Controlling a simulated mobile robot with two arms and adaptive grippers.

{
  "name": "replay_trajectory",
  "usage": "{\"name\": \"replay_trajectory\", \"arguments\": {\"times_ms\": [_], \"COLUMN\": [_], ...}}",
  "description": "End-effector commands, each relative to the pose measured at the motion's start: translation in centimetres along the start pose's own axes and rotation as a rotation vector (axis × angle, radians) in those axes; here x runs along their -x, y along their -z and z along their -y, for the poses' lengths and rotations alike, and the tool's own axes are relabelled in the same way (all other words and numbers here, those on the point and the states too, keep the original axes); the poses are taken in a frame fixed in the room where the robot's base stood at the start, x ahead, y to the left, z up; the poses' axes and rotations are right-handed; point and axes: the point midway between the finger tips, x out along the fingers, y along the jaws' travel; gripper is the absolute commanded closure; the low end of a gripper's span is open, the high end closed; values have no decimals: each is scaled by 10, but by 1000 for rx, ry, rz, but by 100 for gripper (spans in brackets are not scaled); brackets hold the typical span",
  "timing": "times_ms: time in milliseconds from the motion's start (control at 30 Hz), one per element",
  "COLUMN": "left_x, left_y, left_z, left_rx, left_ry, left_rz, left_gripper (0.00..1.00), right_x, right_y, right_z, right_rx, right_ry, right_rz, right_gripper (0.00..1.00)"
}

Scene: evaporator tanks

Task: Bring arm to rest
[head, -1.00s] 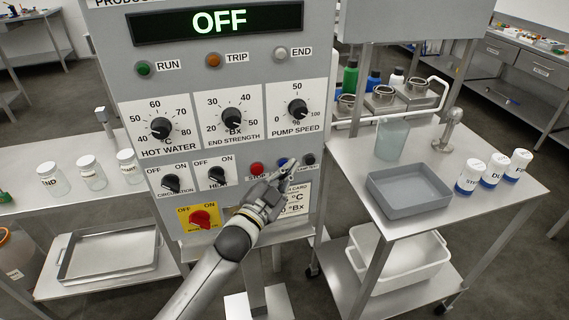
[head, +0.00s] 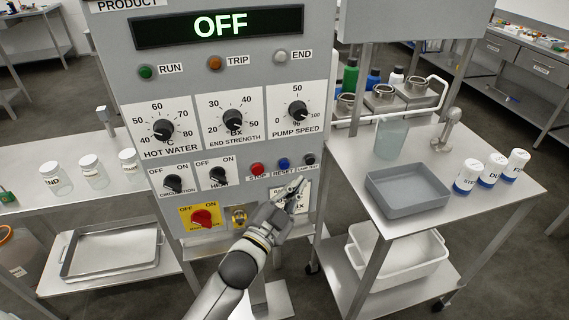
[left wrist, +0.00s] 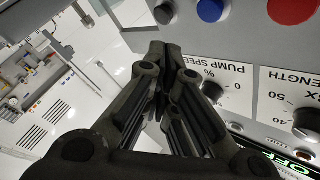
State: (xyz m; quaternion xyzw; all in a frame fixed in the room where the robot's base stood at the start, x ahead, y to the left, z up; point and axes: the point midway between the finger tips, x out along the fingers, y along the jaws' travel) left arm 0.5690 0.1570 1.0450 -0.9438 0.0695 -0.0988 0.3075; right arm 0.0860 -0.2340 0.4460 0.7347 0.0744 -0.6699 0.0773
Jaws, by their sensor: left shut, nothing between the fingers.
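My left gripper (head: 297,187) is shut and empty. In the head view it is in front of the lower right part of the grey control panel (head: 325,110), over a white label card (head: 303,203) and just below the button row. The row has a red STOP button (head: 257,169), a blue RESET button (head: 284,163) and a black button (head: 310,159). In the left wrist view the shut fingers (left wrist: 165,50) point toward the panel near the black button (left wrist: 164,14) and blue button (left wrist: 210,10). I cannot tell from these views whether they touch the panel. My right gripper is not in view.
A side table (head: 490,215) at the right holds a grey tray (head: 407,192), a clear beaker (head: 391,137) and white bottles (head: 467,177). A left bench (head: 30,158) holds several jars. Open floor lies between the furniture.

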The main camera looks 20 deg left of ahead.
Motion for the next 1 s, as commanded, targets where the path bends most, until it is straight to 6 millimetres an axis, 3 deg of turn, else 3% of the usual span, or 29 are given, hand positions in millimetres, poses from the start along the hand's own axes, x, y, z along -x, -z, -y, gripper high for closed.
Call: {"name": "replay_trajectory", "arguments": {"times_ms": [567, 667, 767, 867, 1000], "left_x": [0, 0, 4, 16, 54], "left_y": [0, -8, -35, -86, -169], "left_z": [0, -5, -23, -56, -114], "left_rx": [0, 6, 30, 71, 146], "left_ry": [0, -9, -42, -100, -193], "left_rz": [0, 15, 72, 179, 370], "left_gripper": [100, 100, 100, 100, 100], "right_x": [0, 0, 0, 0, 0], "right_y": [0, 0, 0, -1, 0], "right_z": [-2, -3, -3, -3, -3], "right_rx": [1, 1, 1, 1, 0], "right_ry": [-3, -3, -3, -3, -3], "right_rz": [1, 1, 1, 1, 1], "right_gripper": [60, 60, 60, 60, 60]}}
